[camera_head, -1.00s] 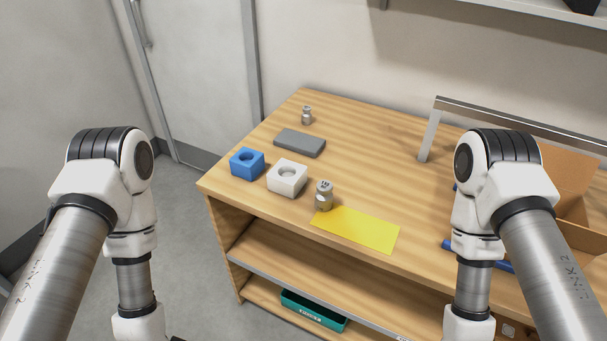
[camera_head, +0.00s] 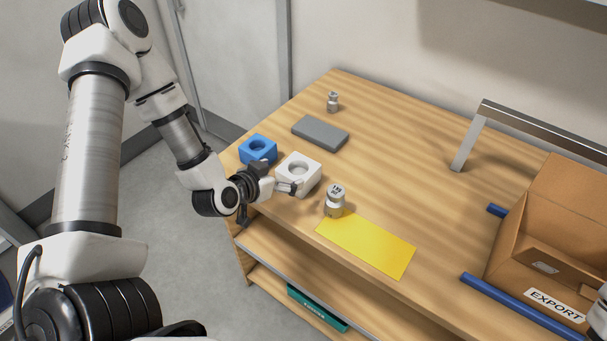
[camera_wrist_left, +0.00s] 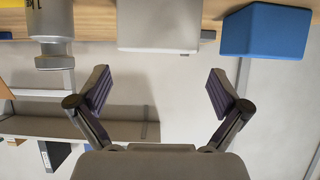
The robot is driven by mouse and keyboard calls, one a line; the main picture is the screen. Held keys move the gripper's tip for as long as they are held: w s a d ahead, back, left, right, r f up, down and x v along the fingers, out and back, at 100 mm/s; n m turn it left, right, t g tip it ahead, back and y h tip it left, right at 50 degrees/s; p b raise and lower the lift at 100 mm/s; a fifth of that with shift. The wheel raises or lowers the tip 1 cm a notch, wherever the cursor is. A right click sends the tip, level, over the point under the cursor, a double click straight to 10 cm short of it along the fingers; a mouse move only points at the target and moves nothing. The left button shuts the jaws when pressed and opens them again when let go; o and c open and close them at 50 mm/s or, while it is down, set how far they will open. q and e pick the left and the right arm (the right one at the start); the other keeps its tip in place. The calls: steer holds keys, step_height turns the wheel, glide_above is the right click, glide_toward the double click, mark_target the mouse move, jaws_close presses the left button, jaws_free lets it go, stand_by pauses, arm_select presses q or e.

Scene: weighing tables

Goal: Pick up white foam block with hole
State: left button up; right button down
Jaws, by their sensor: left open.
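The white foam block with a hole (camera_head: 299,172) sits on the wooden table near its left front edge, hole facing up. My left gripper (camera_head: 276,178) is at its near left side, close to it; I cannot tell if they touch. In the left wrist view the white block (camera_wrist_left: 158,26) appears at the top, ahead of and between the spread fingers of my left gripper (camera_wrist_left: 158,82), with nothing between them. That gripper is open and empty.
A blue block with a hole (camera_head: 258,149) is just left of the white one. A metal weight (camera_head: 335,201) stands to the right by a yellow sheet (camera_head: 366,246). A grey slab (camera_head: 320,132) and small weight (camera_head: 333,102) lie behind. A cardboard box (camera_head: 550,235) is at right.

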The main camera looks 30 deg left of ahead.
mark_target(305, 166)
arm_select(q)
steer(key=x, duration=0.6)
steer(key=shift+w+d+p, duration=0.15)
steer(key=shift+d+p, duration=0.05)
steer(key=shift+p, duration=0.2)
steer(key=shift+a, duration=0.1)
steer(key=c, duration=0.5)
steer(key=shift+f, duration=0.1)
steer(key=shift+c, duration=0.2)
